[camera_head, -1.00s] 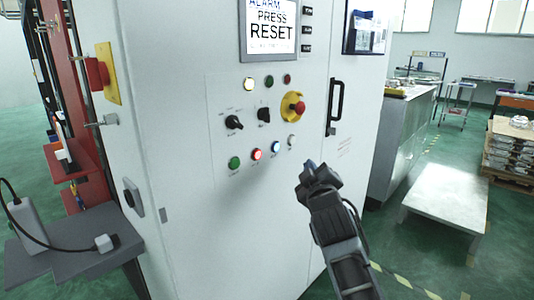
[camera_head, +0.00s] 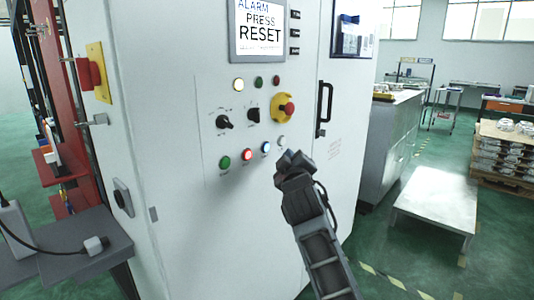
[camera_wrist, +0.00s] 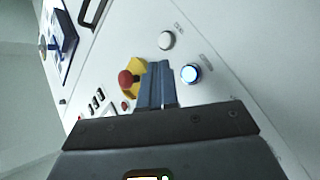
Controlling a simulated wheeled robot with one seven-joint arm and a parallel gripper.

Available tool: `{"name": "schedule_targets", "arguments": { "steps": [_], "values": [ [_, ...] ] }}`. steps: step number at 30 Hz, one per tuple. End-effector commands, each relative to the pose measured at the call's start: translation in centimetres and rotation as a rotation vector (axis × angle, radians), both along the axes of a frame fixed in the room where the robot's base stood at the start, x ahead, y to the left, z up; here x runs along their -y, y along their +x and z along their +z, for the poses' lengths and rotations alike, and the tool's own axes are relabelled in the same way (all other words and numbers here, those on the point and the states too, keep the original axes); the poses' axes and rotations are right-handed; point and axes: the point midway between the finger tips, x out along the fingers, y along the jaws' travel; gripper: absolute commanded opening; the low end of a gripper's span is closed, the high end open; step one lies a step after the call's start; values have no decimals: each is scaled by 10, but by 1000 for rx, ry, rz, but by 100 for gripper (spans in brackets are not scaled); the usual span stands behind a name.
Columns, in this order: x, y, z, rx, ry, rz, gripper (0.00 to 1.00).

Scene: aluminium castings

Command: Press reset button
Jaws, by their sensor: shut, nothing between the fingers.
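The control panel on the white cabinet has a lower row of buttons: a green one (camera_head: 225,162), a lit red one (camera_head: 247,154), a lit blue one (camera_head: 266,147) and a white one (camera_head: 281,141). Their labels are too small to read. The screen (camera_head: 260,28) above says "ALARM PRESS RESET". My gripper (camera_head: 285,160) is shut and empty, just below the white button in the head view. In the wrist view its blue-grey fingertips (camera_wrist: 157,85) appear beside the lit blue button (camera_wrist: 191,74), with the white button (camera_wrist: 166,40) above it. I see no contact with either button.
A red emergency stop on a yellow base (camera_head: 283,108) sits above the lower row; it also shows in the wrist view (camera_wrist: 127,78). Two black rotary knobs, lamps and a black door handle (camera_head: 323,108) are nearby. A low table (camera_head: 437,205) stands right.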

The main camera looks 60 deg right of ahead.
Motion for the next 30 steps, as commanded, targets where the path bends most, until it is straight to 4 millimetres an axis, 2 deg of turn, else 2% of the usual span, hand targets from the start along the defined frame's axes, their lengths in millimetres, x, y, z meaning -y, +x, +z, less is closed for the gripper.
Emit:
{"name": "schedule_targets", "arguments": {
  "steps": [6, 12, 30],
  "values": [
    [6, 27, -1, 1, -1, 2, 0],
    [10, 40, 0, 1, -2, -1, 0],
    [10, 43, 0, 0, -1, -1, 0]
  ]
}}
